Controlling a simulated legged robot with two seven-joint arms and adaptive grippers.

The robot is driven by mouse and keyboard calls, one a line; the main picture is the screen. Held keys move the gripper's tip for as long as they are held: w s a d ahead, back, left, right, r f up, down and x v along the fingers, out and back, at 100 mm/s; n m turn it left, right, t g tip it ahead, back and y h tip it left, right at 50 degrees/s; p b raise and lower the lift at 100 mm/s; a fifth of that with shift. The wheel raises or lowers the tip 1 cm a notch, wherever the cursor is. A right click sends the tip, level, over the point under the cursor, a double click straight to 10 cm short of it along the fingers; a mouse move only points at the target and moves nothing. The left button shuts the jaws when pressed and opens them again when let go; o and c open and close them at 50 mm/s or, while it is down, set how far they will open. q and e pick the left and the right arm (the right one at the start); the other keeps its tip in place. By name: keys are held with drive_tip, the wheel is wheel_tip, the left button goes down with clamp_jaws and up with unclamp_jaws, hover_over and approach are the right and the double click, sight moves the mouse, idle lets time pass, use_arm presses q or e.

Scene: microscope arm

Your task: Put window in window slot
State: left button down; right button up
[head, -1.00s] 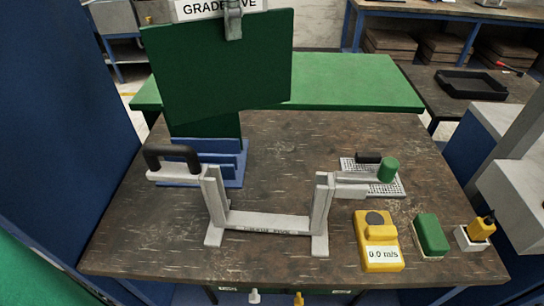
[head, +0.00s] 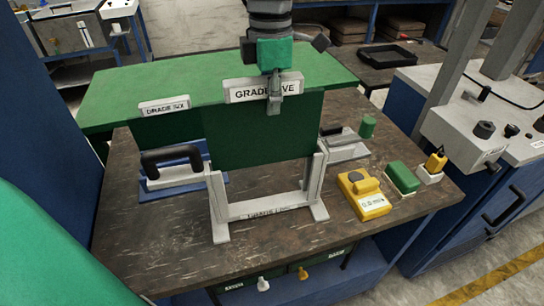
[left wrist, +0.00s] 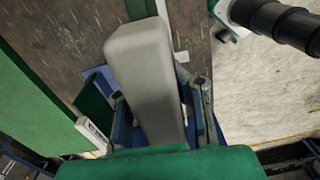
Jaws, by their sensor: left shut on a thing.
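The window is a dark green pane (head: 262,132) with a white label on its top edge that reads partly "GRADE...VE". My left gripper (head: 275,98) is shut on this top edge and holds the pane upright. The grey slot stand (head: 268,208) has two upright posts and a low bar. The pane hangs at the posts, its lower edge clearly above the bar. I cannot tell whether its side edges are in the grooves. In the left wrist view a pale grey block (left wrist: 145,80) hides much of the middle. My right gripper is not in view.
A second green pane labelled "GRADE SIX" (head: 165,125) stands in the blue rack (head: 210,188) behind left. A black handle (head: 170,158) is beside the left post.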

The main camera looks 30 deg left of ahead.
use_arm(q)
hover_over(274, 159)
wheel_tip(274, 159, down, 9)
drive_tip(key=f, duration=0.5)
drive_tip(key=shift+a+f, duration=0.25)
drive_tip(key=shift+a, duration=0.1)
drive_tip(key=shift+d+r, duration=0.1)
drive_tip(key=shift+d, duration=0.1)
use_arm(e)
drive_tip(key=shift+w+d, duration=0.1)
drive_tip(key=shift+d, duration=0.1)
use_arm(q)
drive_tip(key=shift+d, duration=0.1)
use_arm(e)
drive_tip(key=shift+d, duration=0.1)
use_arm(q)
drive_tip(key=c, duration=1.6)
unclamp_jaws()
drive_tip(key=shift+d, duration=0.1)
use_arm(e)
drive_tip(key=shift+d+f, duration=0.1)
